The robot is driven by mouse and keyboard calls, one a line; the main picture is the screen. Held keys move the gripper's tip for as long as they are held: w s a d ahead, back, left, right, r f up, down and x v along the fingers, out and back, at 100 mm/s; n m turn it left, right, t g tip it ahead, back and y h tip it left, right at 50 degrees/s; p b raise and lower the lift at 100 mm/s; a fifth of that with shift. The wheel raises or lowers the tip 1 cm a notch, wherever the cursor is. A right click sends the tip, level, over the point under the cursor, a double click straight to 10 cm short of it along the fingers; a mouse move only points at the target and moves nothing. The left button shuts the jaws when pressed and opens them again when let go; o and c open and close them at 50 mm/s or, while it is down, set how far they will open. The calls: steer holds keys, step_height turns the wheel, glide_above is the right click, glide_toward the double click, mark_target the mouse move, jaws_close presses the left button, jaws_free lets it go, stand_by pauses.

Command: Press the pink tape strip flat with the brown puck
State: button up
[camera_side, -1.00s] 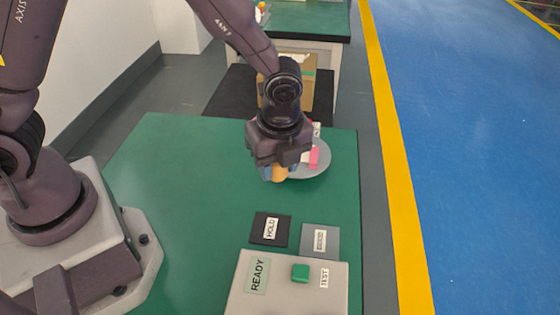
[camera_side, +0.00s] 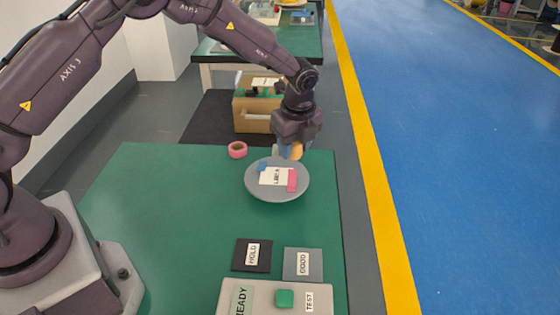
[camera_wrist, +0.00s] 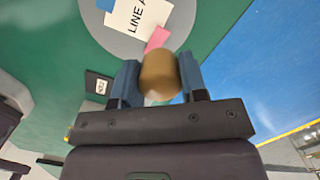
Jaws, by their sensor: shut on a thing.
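The pink tape strip (camera_side: 292,180) lies along the right edge of a white label card (camera_side: 273,176) on a round grey plate (camera_side: 258,191). It also shows in the wrist view (camera_wrist: 158,38), partly hidden behind the puck. My gripper (camera_side: 290,151) is shut on the brown puck (camera_wrist: 159,75), which sits between the two blue fingers. The puck shows as a tan shape (camera_side: 296,151) in the side view, at the far right edge of the plate. It appears to be above the table and apart from the strip.
A blue tape strip (camera_side: 262,166) is on the card's left end. A pink tape roll (camera_side: 237,149) stands left of the plate. HOLD (camera_side: 252,255) and grey (camera_side: 303,264) pads and a box with a green button (camera_side: 284,298) are in front. The left table is clear.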

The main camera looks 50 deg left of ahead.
mark_target(292, 175)
steer(key=shift+s+f, duration=0.1)
steer(key=shift+f, duration=3.45)
steer(key=shift+r, duration=3.55)
